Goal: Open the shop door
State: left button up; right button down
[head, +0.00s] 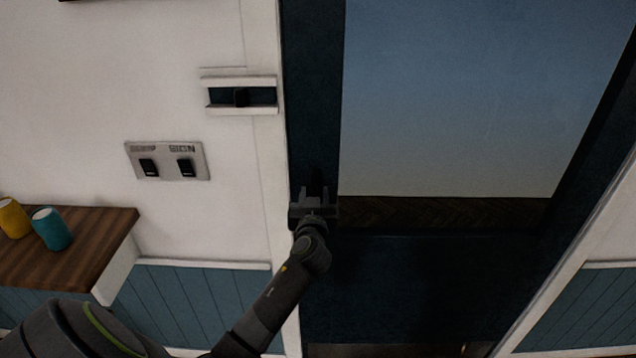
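The shop door (312,100) is dark blue with a large glass pane (470,100); it looks closed in its white frame. My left gripper (314,190) is in front of the door's left stile, beside the pane's lower left corner. Its two finger stubs stand apart. A small dark upright shape, possibly a handle, shows between or just beyond them; dark on dark, I cannot tell whether the fingers touch it. My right gripper is not in view.
A wooden shelf (95,240) at left holds a yellow cup (13,218) and a teal cup (52,229).

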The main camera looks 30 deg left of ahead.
pick_arm(q)
jog(key=shift+w+a, duration=0.1)
jog(key=shift+w, duration=0.05)
jog(key=shift+r, duration=0.1)
jog(key=shift+c, duration=0.2)
grip_shut()
